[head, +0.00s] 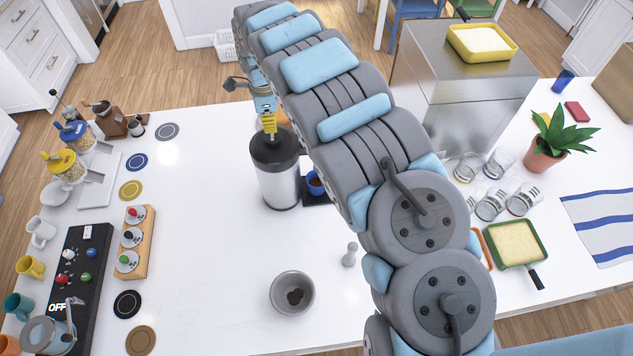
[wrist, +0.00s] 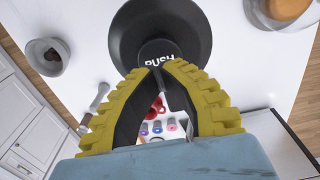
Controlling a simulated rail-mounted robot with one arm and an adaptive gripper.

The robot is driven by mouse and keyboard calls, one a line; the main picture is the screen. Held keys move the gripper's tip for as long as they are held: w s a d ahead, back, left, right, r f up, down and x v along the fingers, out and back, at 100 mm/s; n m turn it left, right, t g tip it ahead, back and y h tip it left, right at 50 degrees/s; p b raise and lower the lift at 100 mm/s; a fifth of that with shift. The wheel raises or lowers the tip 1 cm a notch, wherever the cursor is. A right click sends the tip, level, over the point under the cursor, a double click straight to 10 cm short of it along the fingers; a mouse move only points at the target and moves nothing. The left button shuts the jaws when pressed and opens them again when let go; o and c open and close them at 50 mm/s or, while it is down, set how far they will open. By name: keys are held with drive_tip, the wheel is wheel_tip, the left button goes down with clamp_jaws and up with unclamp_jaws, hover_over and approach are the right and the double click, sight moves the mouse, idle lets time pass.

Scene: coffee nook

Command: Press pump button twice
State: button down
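The pump dispenser (head: 279,182) is a steel cylinder with a black top, standing upright on the white counter. In the wrist view its round black button (wrist: 160,48) is marked PUSH and sits in a wide black lid (wrist: 122,38). My gripper (head: 269,131) is directly over the dispenser's top, pointing down. In the wrist view the yellow, dark-lined fingers (wrist: 161,67) come together at their tips by the button's near edge, with nothing held. I cannot tell whether the tips touch the button.
A grey bowl (head: 292,292) and a small pale tamper-like object (head: 350,256) are nearer.

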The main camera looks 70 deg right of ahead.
sight(272, 136)
drive_tip(key=shift+f+b, duration=1.45)
drive_tip(key=shift+f, duration=0.95)
drive_tip(key=shift+r, duration=0.1)
drive_tip(key=shift+r+p, duration=2.35)
drive_tip(key=shift+p, duration=0.15)
